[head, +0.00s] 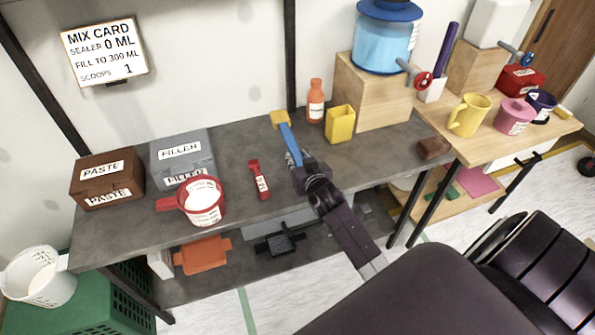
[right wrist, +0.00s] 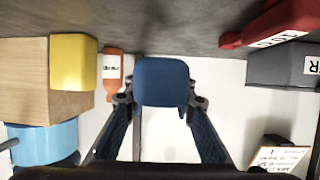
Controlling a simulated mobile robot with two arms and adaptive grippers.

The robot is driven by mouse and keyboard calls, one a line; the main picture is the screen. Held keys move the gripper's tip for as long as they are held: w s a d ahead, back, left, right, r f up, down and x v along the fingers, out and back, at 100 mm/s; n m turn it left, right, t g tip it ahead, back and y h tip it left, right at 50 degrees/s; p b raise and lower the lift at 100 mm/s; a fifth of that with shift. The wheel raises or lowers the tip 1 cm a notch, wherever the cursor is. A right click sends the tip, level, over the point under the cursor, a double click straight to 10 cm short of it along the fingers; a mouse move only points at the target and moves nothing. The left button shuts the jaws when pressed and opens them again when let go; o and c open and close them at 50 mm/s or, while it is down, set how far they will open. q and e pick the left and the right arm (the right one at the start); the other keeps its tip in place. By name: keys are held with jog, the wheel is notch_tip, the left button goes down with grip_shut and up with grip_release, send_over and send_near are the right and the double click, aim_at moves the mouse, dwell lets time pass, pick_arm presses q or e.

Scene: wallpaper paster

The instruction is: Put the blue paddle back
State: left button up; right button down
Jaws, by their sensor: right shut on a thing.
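The blue paddle (head: 290,144) is held by my right gripper (head: 303,170) above the grey workbench, tilted with its far end up and to the left. In the right wrist view the blue paddle (right wrist: 160,82) sits between the two fingers, which are shut on it. An empty-looking yellow holder (head: 340,124) stands at the back of the bench, right of the paddle; it also shows in the right wrist view (right wrist: 73,62). A small yellow piece (head: 280,119) shows just behind the paddle's far end; I cannot tell whether they touch. My left gripper is not in view.
An orange bottle (head: 316,100) stands left of the yellow holder. A blue dispenser (head: 384,40) stands on a wooden block (head: 369,93). A brown lump (head: 433,148) lies at right.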

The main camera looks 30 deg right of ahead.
notch_tip(320, 180, down, 5)
jog(key=shift+f, duration=0.75)
jog(key=c, duration=1.6)
grip_release()
jog(key=shift+f, duration=0.25)
jog(key=shift+w+r+b+v, duration=0.15)
jog(key=shift+b+v, duration=0.1)
jog(key=shift+v, duration=1.1)
jog(key=shift+r+b+v, duration=0.15)
jog(key=shift+b+v, duration=0.05)
jog(key=shift+v, duration=1.1)
jog(key=shift+w+r+b+v, duration=0.15)
jog(key=shift+b+v, duration=0.1)
jog(key=shift+v, duration=1.1)
jog(key=shift+s, duration=0.1)
